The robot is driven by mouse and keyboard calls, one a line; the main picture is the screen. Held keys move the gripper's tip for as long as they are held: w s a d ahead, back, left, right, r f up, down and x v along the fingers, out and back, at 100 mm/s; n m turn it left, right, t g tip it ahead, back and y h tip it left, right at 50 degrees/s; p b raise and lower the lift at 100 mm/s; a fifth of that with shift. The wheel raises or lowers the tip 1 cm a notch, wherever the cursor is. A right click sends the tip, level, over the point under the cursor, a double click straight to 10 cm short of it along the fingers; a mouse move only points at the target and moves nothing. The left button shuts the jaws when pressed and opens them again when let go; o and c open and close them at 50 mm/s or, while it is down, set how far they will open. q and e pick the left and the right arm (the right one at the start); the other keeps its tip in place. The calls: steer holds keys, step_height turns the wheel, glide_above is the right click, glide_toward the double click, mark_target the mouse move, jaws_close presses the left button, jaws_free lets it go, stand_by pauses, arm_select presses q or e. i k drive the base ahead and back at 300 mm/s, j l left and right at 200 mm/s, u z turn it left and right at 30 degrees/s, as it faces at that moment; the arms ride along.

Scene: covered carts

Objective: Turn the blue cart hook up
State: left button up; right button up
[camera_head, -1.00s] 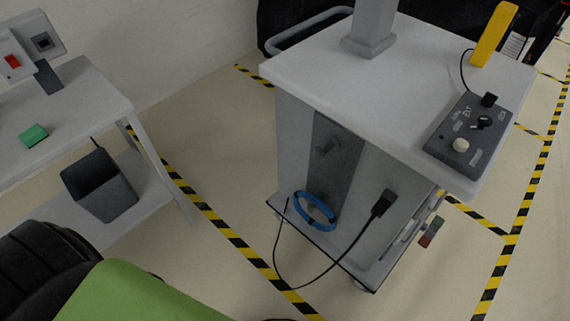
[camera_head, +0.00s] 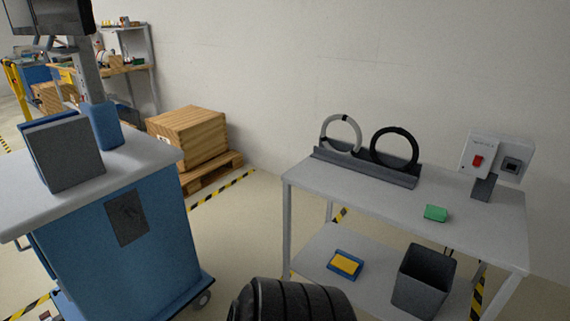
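The blue cart (camera_head: 157,250) stands at the left of the head view, with a light grey top and a dark square plate (camera_head: 126,218) on the side facing me. I cannot make out a hook on that plate or elsewhere on the cart. A monitor post (camera_head: 90,75) rises from the cart's top. Neither of my grippers is in view.
A grey table (camera_head: 400,194) stands at the right with a white ring and a black ring in a rack (camera_head: 365,167), a green block (camera_head: 435,213) and a switch box (camera_head: 497,157). A grey bin (camera_head: 423,279) is on its lower shelf. A wooden crate (camera_head: 187,137) stands behind the cart.

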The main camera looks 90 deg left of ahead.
mark_target(126, 210)
steer(key=u, duration=3.8)
